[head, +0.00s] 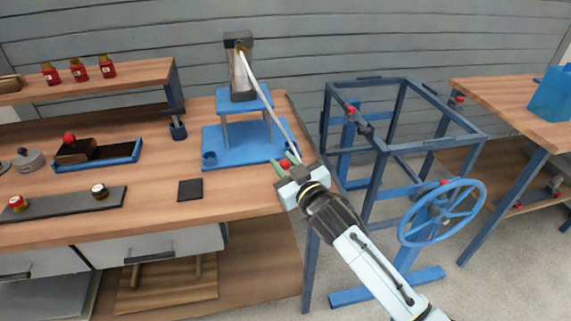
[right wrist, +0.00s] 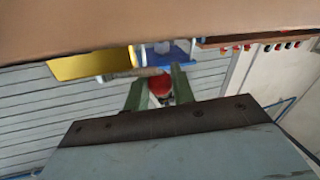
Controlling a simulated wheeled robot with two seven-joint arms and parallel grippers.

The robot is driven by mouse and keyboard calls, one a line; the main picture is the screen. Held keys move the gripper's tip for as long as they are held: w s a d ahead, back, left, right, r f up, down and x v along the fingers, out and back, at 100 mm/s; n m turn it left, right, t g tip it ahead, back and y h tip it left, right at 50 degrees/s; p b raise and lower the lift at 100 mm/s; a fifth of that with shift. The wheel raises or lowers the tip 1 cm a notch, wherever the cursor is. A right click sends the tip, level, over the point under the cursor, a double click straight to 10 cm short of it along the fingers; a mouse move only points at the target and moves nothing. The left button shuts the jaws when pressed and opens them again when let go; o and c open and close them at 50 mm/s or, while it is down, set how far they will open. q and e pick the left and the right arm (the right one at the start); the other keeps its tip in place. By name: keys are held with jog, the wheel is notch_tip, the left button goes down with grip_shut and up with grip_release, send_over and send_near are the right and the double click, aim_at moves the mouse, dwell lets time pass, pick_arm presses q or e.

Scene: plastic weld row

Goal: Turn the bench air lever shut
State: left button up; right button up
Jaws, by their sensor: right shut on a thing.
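My right gripper (head: 283,160) is at the right edge of the wooden bench, beside the blue press stand. Its two green fingers (right wrist: 158,88) are shut on a red knob (right wrist: 160,84), which also shows between the fingers in the head view (head: 284,163). The knob appears to be the handle of the air lever. The rest of the lever is hidden by the gripper, so its angle cannot be told. My left gripper is not in view.
The blue press stand (head: 222,153) with a long pale bar (head: 265,98) stands close to my right gripper. A blue frame (head: 374,180) with a handwheel (head: 442,212) stands right of the bench. A black pad (head: 190,190) lies on the bench.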

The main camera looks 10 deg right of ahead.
jog(key=shift+r, duration=0.1)
jog(key=o, duration=0.9)
jog(key=shift+s, duration=0.2)
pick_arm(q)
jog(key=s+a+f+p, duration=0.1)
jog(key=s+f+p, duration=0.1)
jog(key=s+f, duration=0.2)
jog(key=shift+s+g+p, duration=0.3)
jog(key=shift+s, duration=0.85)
pick_arm(e)
jog(key=v, duration=1.3)
